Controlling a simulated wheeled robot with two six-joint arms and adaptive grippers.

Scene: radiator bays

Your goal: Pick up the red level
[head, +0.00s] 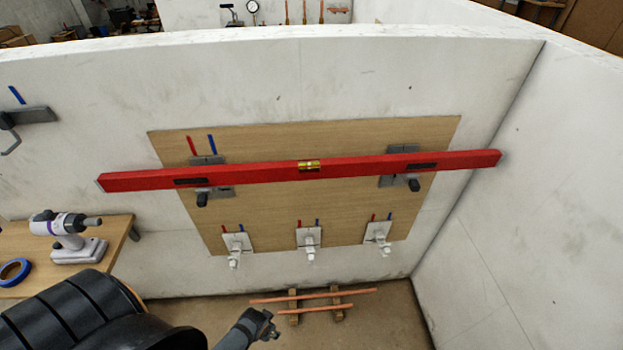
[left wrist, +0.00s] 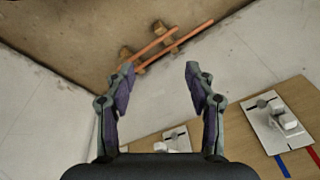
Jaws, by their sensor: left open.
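The long red level (head: 255,173) lies across the wooden board on the wall in the head view, tilted slightly up to the right. It rests at two grey brackets and has a yellow vial in its middle and dark slots near both ends. My left gripper (head: 264,325) is low in the head view, well below the level and apart from it. In the left wrist view my left gripper (left wrist: 160,70) is open with nothing between its fingers. The level does not show in that view. My right gripper is not in view.
The wooden board (head: 290,215) carries several white valve plates below the level. Copper pipes on wooden blocks (head: 313,298) lie on the floor. A wooden table (head: 118,238) at left holds a drill (head: 70,235) and blue tape (head: 14,270). A white side wall (head: 530,190) closes the right.

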